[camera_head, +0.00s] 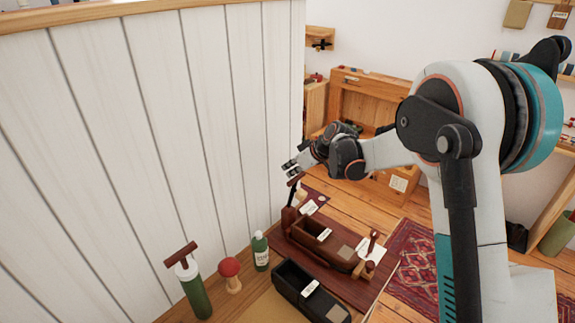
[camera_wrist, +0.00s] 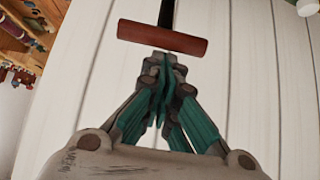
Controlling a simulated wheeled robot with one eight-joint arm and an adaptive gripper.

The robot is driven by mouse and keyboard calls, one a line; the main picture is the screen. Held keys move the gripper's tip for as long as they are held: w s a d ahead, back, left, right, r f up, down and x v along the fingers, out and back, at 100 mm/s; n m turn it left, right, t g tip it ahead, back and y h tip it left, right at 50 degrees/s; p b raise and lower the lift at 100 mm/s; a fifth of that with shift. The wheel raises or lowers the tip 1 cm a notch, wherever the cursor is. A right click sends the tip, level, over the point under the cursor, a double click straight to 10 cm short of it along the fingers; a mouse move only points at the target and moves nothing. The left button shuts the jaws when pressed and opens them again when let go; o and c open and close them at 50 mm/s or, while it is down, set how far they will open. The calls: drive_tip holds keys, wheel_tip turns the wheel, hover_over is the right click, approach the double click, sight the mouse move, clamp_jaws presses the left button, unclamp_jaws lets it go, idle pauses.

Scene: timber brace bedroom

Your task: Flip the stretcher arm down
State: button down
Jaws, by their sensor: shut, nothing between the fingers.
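A reddish-brown crossbar on a dark rod, apparently the stretcher arm (camera_wrist: 162,37), shows just beyond my gripper (camera_wrist: 165,68) in the wrist view. In the head view the stretcher arm (camera_head: 296,181) stands upright, rising from a dark red post (camera_head: 289,216) at the far left of the brown bench board. My gripper (camera_head: 291,167) is just above the crossbar, beside the white plank wall. Its fingers are shut and hold nothing. Whether a fingertip touches the bar, I cannot tell.
A green bottle (camera_head: 260,252), a red-topped mushroom form (camera_head: 231,275) and a green cylinder with a T-handle (camera_head: 197,293) stand nearer. The plank wall (camera_head: 150,120) runs close along the left.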

drive_tip(key=shift+d, duration=0.1)
idle(0.3)
drive_tip(key=shift+s+d+f+t+y+b, duration=0.15)
drive_tip(key=shift+s+d+t+y+b, duration=0.1)
drive_tip(key=shift+s+d+b, duration=0.25)
drive_tip(key=shift+s+d+f+t+y+b, duration=0.15)
drive_tip(key=shift+s+d+t+y+b, duration=0.15)
drive_tip(key=shift+d+b, duration=0.3)
drive_tip(key=s+d+f+y+b, duration=0.1)
drive_tip(key=s+d+f+b, duration=0.2)
drive_tip(key=f+b, duration=0.1)
drive_tip(key=s+d+f+t+b, duration=0.1)
drive_tip(key=s+d+f+b, duration=0.1)
drive_tip(key=d+f+b, duration=0.2)
drive_tip(key=s+d+f+t+y+b, duration=0.1)
drive_tip(key=s+d+f+b, duration=0.2)
drive_tip(key=f+b, duration=0.3)
drive_tip(key=shift+s+d+f+y+b, duration=0.1)
drive_tip(key=shift+s+d+y+b, duration=0.2)
drive_tip(key=shift+d+y, duration=0.05)
drive_tip(key=shift+s+d+f+b, duration=0.1)
drive_tip(key=shift+d+f+b, duration=0.05)
drive_tip(key=shift+f+b, duration=0.8)
drive_tip(key=shift+f, duration=0.15)
